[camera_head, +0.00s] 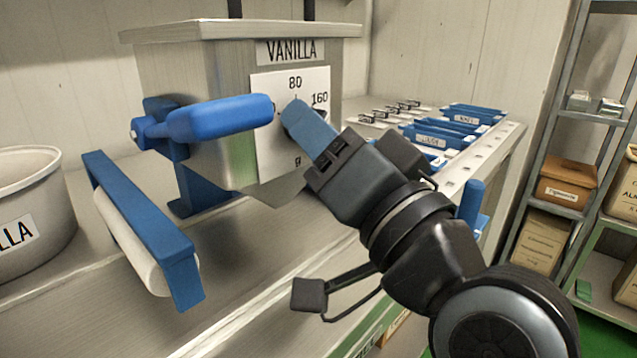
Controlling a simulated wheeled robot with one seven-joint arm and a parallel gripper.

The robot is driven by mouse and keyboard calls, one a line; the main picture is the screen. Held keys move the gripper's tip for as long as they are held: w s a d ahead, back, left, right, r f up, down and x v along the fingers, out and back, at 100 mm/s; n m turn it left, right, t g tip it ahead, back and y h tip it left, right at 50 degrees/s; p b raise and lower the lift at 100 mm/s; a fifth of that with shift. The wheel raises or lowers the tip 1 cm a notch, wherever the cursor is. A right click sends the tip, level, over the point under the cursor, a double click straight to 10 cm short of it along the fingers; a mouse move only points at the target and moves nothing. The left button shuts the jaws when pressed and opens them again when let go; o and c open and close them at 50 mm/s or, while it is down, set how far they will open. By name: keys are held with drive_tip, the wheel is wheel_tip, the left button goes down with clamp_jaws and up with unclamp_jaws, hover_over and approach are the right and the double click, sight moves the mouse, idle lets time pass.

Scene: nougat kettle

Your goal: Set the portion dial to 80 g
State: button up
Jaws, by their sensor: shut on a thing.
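The white dial plate (270,85) is on the front of the steel VANILLA machine (220,75). It reads 80 at the top and 160 at the upper right; a mark at the bottom is too small to read surely. My gripper (296,112) comes in from the lower right, its blue-grey end at the plate's middle. It is shut on the portion dial there. The dial's knob is hidden behind my gripper, so I cannot tell where it points.
A blue handle (220,118) sticks out left of the plate. A blue bar with a white roller (135,240) stands in front. A white tub (30,210) is at left. Blue labelled trays (445,138) lie right on the bench; shelves with boxes (567,183) stand beyond.

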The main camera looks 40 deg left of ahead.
drive_tip(key=n+g+b, duration=0.1)
drive_tip(key=n+b, duration=0.2)
drive_tip(key=b, duration=0.2)
drive_tip(key=n+g+y+b, duration=0.1)
drive_tip(key=n+g+b, duration=0.1)
drive_tip(key=n+b, duration=0.2)
drive_tip(key=n+g+y+b, duration=0.1)
drive_tip(key=n+g+b, duration=0.1)
drive_tip(key=b, duration=0.4)
drive_tip(key=shift+w+f+n, duration=0.2)
drive_tip(key=shift+f+n, duration=0.05)
drive_tip(key=shift+n, duration=0.55)
drive_tip(key=shift+r+n, duration=0.15)
drive_tip(key=shift+n, duration=0.15)
drive_tip(key=o, duration=1)
drive_tip(key=shift+o, duration=0.2)
drive_tip(key=v, duration=0.7)
drive_tip(key=shift+d+f, duration=0.2)
drive_tip(key=shift+d, duration=0.15)
